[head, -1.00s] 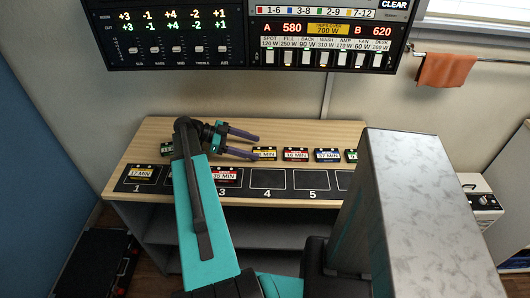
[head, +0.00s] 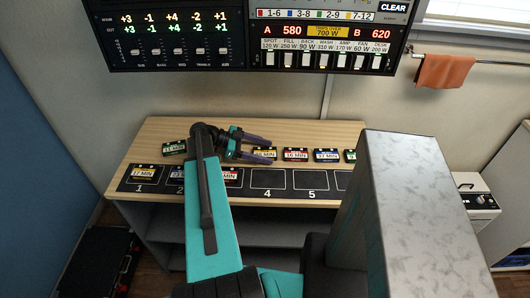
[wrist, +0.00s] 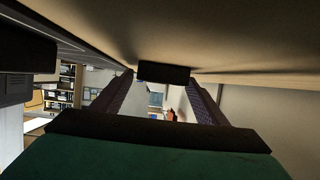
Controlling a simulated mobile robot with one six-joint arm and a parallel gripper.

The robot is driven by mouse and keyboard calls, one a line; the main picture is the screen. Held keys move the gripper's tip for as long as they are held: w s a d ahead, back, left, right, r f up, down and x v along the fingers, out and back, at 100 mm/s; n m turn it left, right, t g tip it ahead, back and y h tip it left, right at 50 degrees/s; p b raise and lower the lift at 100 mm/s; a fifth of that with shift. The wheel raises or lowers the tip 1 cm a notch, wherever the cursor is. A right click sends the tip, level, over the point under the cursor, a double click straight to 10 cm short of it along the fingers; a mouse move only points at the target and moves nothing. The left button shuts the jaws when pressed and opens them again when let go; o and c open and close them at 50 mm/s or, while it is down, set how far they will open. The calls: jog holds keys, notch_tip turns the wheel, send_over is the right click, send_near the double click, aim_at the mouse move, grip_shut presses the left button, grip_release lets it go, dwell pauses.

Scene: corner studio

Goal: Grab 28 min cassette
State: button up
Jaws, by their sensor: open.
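My gripper (head: 266,149) is open at the back of the wooden table, its fingers pointing right. A yellow-labelled cassette (head: 264,153) lies at the fingertips, partly covered; its number is not clear. In the wrist view a dark cassette edge (wrist: 164,72) sits between the two finger ends, with a gap on each side. I cannot read 28 MIN on any cassette. The back row also holds a green 11 MIN cassette (head: 174,147), a red one (head: 295,154), a blue one (head: 326,155) and a green one (head: 350,155) partly hidden by my column.
A black numbered strip (head: 310,181) runs along the front edge. A yellow 17 MIN cassette (head: 144,174) is in slot 1; slot 2 and 3 cassettes are partly behind my arm. Slots 4 and 5 are empty. A control panel (head: 245,40) hangs above the table.

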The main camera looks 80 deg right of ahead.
jog(key=c, duration=1.2)
jog(key=shift+o, duration=0.2)
jog(key=shift+r, duration=0.2)
